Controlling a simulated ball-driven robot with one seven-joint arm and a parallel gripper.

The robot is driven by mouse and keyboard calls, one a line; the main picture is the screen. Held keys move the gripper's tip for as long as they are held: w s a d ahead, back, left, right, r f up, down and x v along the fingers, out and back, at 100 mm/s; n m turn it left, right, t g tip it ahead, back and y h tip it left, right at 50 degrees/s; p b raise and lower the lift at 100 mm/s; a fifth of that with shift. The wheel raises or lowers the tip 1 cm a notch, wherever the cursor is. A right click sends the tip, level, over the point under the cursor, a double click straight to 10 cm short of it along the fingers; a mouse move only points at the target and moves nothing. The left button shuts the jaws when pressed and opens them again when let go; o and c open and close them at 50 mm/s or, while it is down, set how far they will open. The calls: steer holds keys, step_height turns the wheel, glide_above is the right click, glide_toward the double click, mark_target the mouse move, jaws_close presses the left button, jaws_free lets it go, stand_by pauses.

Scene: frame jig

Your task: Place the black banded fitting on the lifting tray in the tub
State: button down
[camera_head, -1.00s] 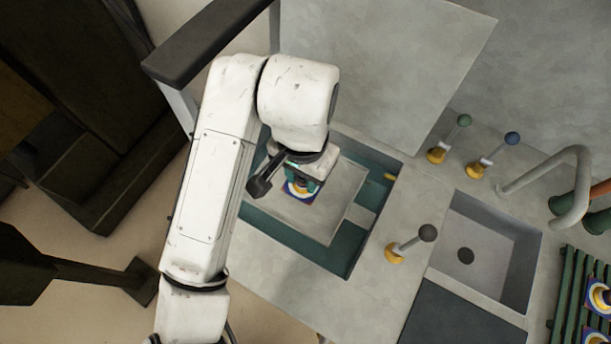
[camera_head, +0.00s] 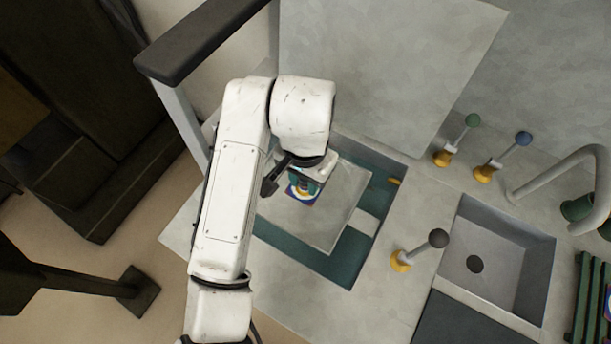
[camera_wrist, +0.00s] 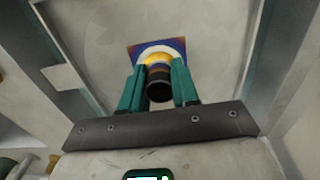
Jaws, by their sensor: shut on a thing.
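The black banded fitting (camera_wrist: 159,82) is between the two green fingers of my gripper (camera_wrist: 160,88) in the wrist view. My gripper is shut on the fitting. I cannot tell whether the base touches the tray.
A raised grey lid (camera_head: 385,70) stands behind the tub. Levers with green (camera_head: 473,121), blue (camera_head: 524,139) and dark (camera_head: 438,238) knobs stand to the right. Beyond are a sink (camera_head: 497,262), a curved tap (camera_head: 560,165) and a green slatted rack (camera_head: 590,300).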

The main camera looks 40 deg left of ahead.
steer(key=c, duration=0.8)
jaws_free()
steer(key=shift+c, duration=0.2)
step_height(320, 180, up, 12)
steer(key=p, duration=0.4)
